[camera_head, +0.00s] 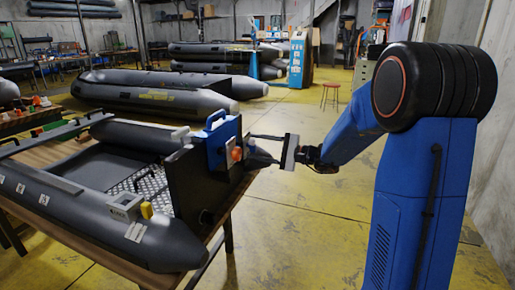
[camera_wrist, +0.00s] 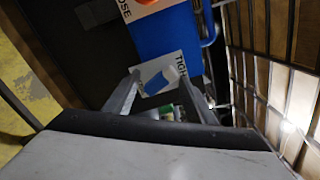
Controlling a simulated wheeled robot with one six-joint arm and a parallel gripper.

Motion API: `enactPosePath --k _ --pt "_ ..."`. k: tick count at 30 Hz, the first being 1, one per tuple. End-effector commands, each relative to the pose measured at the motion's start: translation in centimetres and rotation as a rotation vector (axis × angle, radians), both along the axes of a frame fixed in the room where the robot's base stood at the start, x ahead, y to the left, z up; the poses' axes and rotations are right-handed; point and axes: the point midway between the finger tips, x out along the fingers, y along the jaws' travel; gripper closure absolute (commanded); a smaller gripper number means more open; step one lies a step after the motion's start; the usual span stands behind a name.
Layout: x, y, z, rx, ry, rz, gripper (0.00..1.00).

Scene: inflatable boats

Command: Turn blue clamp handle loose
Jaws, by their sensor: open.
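A blue clamp bracket (camera_head: 215,138) sits on the black transom of the grey boat (camera_head: 140,245). It carries an orange knob (camera_head: 236,154) and white label plates. In the wrist view the small blue clamp handle (camera_wrist: 158,82) lies on a white plate reading "TIGH", the rest cut off. The orange knob (camera_wrist: 147,2) shows at the top edge by a plate ending in "OSE". My gripper (camera_head: 254,149) reaches from the right to the bracket's outer face. In the wrist view my gripper (camera_wrist: 160,78) is open, its fingers on either side of the blue handle; contact cannot be told.
The boat rests on a wooden table (camera_head: 150,272). A grey box with a yellow part (camera_head: 126,207) sits on its near tube. More grey boats (camera_head: 155,95) lie behind. The yellow floor right of the table is clear.

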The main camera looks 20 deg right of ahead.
Motion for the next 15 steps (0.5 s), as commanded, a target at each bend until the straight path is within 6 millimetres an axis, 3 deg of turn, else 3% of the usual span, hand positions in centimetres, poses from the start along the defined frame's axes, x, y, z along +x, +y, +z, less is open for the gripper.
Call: enactPosePath --k 15 --pt "0.0 0.0 0.0 0.309 0.426 0.0 0.5"
